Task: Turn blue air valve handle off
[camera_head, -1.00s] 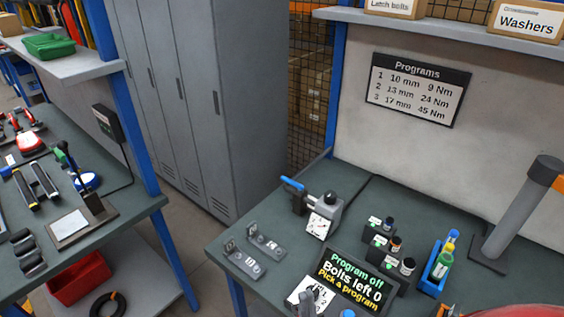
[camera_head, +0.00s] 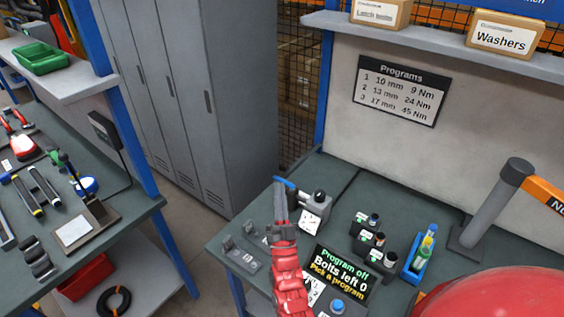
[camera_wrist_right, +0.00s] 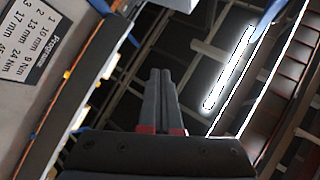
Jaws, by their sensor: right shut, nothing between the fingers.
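The blue valve handle (camera_head: 287,183) sticks out to the left from the grey air valve unit (camera_head: 318,204), which has a dark knob and a white dial, at the back left of the right bench. My right gripper (camera_head: 280,188) has its fingers together and empty, pointing up at the handle. Its tips overlap the handle's near side in the head view; I cannot tell whether they touch. The fingers hide part of the valve unit's left side. The right wrist view shows the closed fingers (camera_wrist_right: 161,78) with no handle identifiable. My left gripper is not in view.
A display (camera_head: 341,274) reads "Program off, Bolts left 0, Pick a program". Several small socket holders (camera_head: 368,240), a blue tray of bottles (camera_head: 418,255) and a grey post (camera_head: 492,205) stand to the right. Grey brackets (camera_head: 240,253) lie at the front left.

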